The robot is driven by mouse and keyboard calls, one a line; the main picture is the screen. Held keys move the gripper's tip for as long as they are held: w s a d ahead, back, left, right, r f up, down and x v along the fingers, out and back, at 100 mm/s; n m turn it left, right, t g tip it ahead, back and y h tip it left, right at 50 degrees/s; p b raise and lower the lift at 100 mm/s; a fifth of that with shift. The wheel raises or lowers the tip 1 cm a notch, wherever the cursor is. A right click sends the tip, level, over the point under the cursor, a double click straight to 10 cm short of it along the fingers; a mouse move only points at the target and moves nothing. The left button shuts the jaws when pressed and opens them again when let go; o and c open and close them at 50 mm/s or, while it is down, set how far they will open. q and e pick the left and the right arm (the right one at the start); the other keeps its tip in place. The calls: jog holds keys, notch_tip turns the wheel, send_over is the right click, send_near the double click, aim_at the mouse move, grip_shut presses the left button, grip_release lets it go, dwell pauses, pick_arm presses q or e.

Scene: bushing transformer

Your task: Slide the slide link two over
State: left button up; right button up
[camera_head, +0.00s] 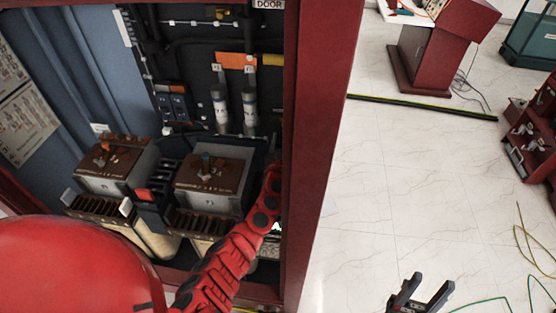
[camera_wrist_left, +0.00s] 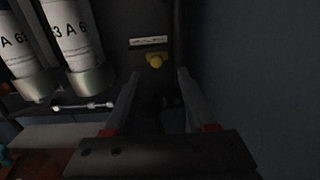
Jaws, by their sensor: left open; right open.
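Two grey units with brown tops, a left one (camera_head: 116,160) and a right one (camera_head: 213,178), stand in the cabinet. Each top carries small metal fittings; which piece is slide link two, I cannot tell. My left arm reaches into the cabinet past the right unit, and its gripper is hidden in the head view. In the left wrist view my left gripper (camera_wrist_left: 158,82) is open and empty, facing a yellow knob (camera_wrist_left: 154,61) under a white label on a dark panel. My right gripper (camera_head: 425,290) is open and empty over the floor outside.
Two white-labelled cylinders (camera_head: 249,105) stand behind the units; they also show in the left wrist view (camera_wrist_left: 72,35). A small metal rod (camera_wrist_left: 84,105) lies below them. The red cabinet frame (camera_head: 318,125) stands close to my left arm. Floor at right is mostly clear, with loose cables (camera_head: 527,250).

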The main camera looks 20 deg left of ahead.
pick_arm(q)
jog(key=v, duration=1.2)
jog(key=shift+f, duration=0.1)
